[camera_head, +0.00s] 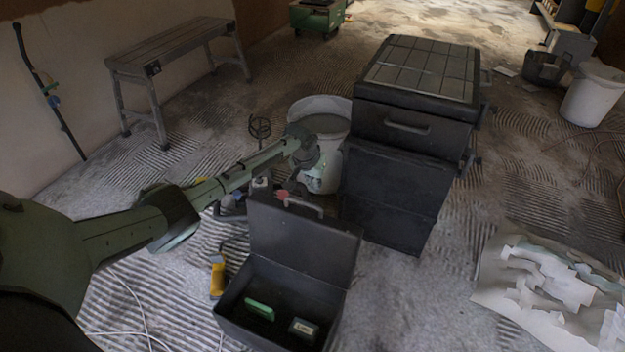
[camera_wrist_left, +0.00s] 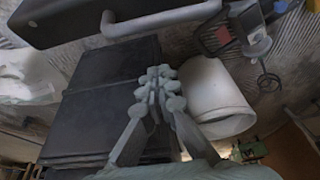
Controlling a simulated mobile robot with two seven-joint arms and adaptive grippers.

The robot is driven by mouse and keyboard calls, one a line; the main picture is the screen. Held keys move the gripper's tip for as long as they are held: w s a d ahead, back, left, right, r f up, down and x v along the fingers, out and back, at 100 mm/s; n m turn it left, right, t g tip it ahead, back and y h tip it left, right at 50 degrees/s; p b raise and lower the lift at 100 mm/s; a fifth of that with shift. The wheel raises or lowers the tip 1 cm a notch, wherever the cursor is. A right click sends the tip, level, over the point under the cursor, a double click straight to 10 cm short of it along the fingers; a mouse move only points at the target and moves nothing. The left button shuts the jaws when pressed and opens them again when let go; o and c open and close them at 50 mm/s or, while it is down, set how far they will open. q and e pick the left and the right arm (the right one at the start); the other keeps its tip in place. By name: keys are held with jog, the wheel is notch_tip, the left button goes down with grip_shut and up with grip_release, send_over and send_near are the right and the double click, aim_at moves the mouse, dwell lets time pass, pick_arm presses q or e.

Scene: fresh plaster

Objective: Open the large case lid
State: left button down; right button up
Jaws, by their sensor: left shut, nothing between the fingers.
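The large dark case (camera_head: 237,304) stands open on the floor, with its lid (camera_head: 297,238) raised steeply at the back. A green item (camera_head: 260,310) and a small pale box (camera_head: 303,328) lie inside. The lid also shows in the left wrist view (camera_wrist_left: 75,20), with its grey handle (camera_wrist_left: 165,18) along its edge. My left gripper (camera_head: 320,178) is beyond the lid, in front of the white bucket. In the left wrist view the fingers (camera_wrist_left: 160,82) are together and empty, apart from the handle. My right gripper is not in view.
A stack of black boxes (camera_head: 395,195) stands close right of my left gripper, beside the white bucket (camera_head: 322,112). A yellow tool (camera_head: 217,276) lies left of the case. Crumpled sheeting (camera_head: 555,290) covers floor at right. A grey bench (camera_head: 175,45) stands at back left.

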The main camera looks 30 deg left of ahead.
aim_at(310, 209)
pick_arm(q)
jog(key=shift+s+d+f+p, duration=0.1)
jog(key=shift+s+f+p, duration=0.15)
jog(key=shift+s, duration=0.35)
jog(key=shift+s+a+f+p, duration=0.15)
jog(key=shift+s+p, duration=0.1)
jog(key=shift+s, duration=0.3)
jog(key=shift+s+d+f+p, duration=0.15)
jog(key=shift+s+f+p, duration=0.1)
jog(key=shift+s, duration=0.35)
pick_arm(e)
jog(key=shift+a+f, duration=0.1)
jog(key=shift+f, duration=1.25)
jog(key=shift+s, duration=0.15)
